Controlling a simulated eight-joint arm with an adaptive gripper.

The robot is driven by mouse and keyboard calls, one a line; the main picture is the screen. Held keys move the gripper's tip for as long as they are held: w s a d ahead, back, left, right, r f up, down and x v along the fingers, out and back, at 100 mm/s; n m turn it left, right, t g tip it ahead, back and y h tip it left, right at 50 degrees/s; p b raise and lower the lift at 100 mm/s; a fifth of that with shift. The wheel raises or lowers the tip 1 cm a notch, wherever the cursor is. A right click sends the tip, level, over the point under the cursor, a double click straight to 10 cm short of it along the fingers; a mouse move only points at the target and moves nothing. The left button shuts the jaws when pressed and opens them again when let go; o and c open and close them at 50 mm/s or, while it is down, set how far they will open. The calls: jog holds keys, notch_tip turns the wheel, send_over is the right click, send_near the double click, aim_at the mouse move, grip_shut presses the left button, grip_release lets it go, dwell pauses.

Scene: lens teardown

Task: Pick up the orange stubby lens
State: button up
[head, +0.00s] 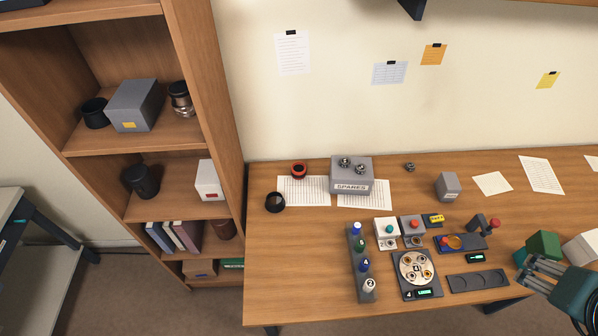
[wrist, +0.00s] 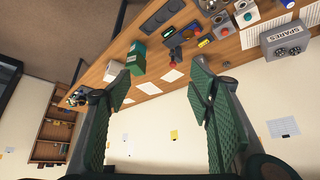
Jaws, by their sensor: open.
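My gripper (head: 532,275) is at the right edge of the head view, to the right of and apart from the orange piece. In the wrist view my gripper (wrist: 161,85) has its green-padded fingers wide apart, with nothing held between them. The fine shape of the orange piece is too small to tell.
A red-knobbed joystick (head: 487,223) stands just behind the blue plate. A green box (head: 543,245) and a white box (head: 582,248) stand close to my gripper. A dark tray with round recesses (head: 478,281) lies in front. A grey SPARES box (head: 351,174) stands at the back.

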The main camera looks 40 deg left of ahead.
jog(key=w+a+r+n+g+y, duration=0.1)
jog(key=w+a+n+g, duration=0.15)
jog(key=w+a, duration=0.8)
jog(key=w+a+n+g+y, duration=0.1)
jog(key=w+a+n, duration=0.2)
jog(key=w+a, duration=0.75)
jog(key=w+a+f+n+b, duration=0.1)
jog(key=a+f+n, duration=0.15)
jog(key=a, duration=1.15)
jog(key=n+g+h, duration=0.2)
jog(key=n+g, duration=0.2)
jog(key=n, duration=0.2)
send_over(298, 166)
jog(key=f, duration=2.9)
jog(key=shift+w+d+f+b, duration=0.1)
jog(key=shift+d+b, duration=0.1)
jog(key=shift+b, duration=0.15)
jog(key=shift+a+f, duration=0.2)
jog(key=shift+f, duration=0.1)
